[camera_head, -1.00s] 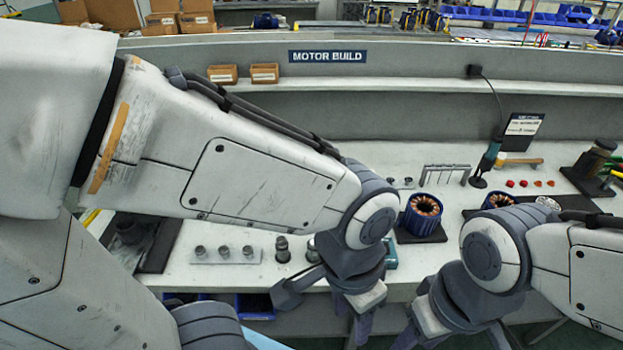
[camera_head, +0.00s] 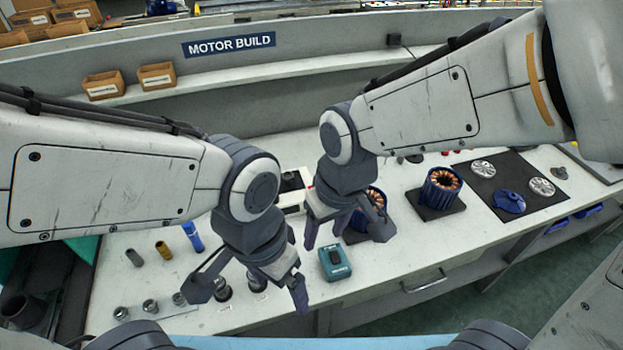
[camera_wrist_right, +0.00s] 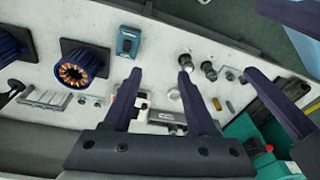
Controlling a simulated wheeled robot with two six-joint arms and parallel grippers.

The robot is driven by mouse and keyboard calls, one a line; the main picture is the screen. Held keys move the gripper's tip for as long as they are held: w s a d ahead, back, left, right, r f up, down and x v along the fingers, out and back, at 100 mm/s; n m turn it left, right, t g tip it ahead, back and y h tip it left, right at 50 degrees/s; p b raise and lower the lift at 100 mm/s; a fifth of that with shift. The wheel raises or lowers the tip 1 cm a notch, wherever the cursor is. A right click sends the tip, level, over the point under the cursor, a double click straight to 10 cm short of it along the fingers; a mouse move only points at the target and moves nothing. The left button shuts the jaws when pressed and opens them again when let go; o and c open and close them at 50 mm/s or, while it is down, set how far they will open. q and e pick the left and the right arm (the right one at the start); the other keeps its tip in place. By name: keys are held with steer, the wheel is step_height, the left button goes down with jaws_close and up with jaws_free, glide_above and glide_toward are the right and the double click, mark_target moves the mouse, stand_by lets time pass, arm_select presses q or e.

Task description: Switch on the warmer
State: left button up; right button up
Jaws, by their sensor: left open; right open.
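A white unit with a dark top (camera_head: 291,183), which looks like the warmer, stands on the bench and is partly hidden behind my right gripper (camera_head: 345,236) in the head view. In the right wrist view pale parts of it (camera_wrist_right: 141,104) show between and beside the fingers of my right gripper (camera_wrist_right: 159,74). Its switch cannot be made out clearly. My right gripper is open and empty, pointing down above the bench beside the unit. My left gripper (camera_head: 250,290) is open and empty, to the left and nearer the front edge, over dark cylindrical parts.
A teal device (camera_head: 335,263) lies near the front edge; it also shows in the wrist view (camera_wrist_right: 128,42). A blue-cased stator (camera_head: 440,190) stands on a dark pad to the right. A black mat (camera_head: 485,188) holds metal discs. Small cylinders (camera_head: 163,249) stand at left.

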steer(key=w+f+m+t+b, duration=0.15)
steer(key=w+f, duration=0.35)
steer(key=w, duration=0.8)
steer(key=w+f+m+t, duration=0.15)
steer(key=w+f, duration=0.45)
steer(key=w, duration=0.7)
steer(key=shift+n, duration=0.3)
steer(key=p+x, duration=0.1)
steer(key=x, duration=0.9)
steer(key=shift+w+a+p, duration=0.2)
steer(key=shift+p, duration=0.15)
